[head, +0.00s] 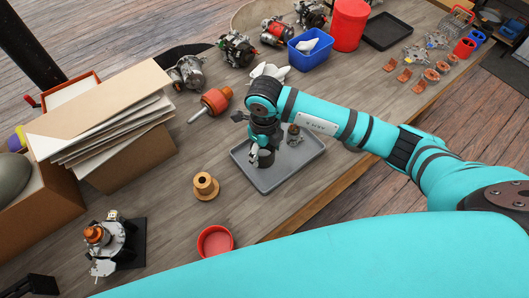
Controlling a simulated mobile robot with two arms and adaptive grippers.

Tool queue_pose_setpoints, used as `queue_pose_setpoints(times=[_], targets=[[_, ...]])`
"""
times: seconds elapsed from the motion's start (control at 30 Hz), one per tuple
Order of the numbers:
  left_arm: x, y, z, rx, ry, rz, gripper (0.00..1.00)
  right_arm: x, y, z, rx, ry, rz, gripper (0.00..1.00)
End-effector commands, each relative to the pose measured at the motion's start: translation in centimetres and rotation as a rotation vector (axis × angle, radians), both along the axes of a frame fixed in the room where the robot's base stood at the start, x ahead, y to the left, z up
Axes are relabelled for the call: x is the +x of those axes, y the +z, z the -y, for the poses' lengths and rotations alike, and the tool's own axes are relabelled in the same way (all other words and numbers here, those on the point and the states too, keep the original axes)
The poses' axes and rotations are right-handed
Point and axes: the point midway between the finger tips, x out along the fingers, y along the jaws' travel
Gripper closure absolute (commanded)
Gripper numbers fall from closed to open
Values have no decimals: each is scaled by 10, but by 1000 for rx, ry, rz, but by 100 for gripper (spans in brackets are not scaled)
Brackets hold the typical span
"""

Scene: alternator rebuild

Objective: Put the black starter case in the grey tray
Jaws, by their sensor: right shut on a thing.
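The grey tray (262,184) lies on the wooden bench near the middle of the head view. My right gripper (262,146) reaches in from the right and points down over the tray's left part. It is shut on the black starter case (266,157), a small dark cylinder partly hidden by the fingers. I cannot tell whether the case touches the tray floor. A small brownish metal part (294,134) stands in the tray, right of the gripper. A black shape at the bottom left corner looks like my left gripper (34,287), mostly cut off.
A copper-coloured flanged bushing (205,187) and a red dish (214,242) stand left of the tray. An orange-and-silver rotor (213,102) lies behind. A blue bin (310,48) and red canister (348,24) stand farther back. Cardboard boxes (128,158) fill the left. The bench edge runs close in front of the tray.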

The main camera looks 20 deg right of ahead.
Motion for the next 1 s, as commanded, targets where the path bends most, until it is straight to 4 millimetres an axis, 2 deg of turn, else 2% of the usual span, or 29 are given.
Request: queue_pose_setpoints(times=[0.2,0.53,0.57,0.7,0.77,1.0], targets=[[-1,11,0,0,0,-1,46,0,-23,0,0,-1,0,94],[-1,6,0,0,0,-2,46,0,-28,0,0,0,2,94],[-1,6,0,0,0,-2,46,-1,-29,0,-1,0,0,35],[-1,7,0,0,0,-2,46,-1,-28,0,-1,-1,0,17],[-1,7,0,0,0,-2,46,-1,-28,0,-1,0,0,11],[-1,7,0,0,-1,-1,46,-1,-28,0,-1,-1,0,11]])
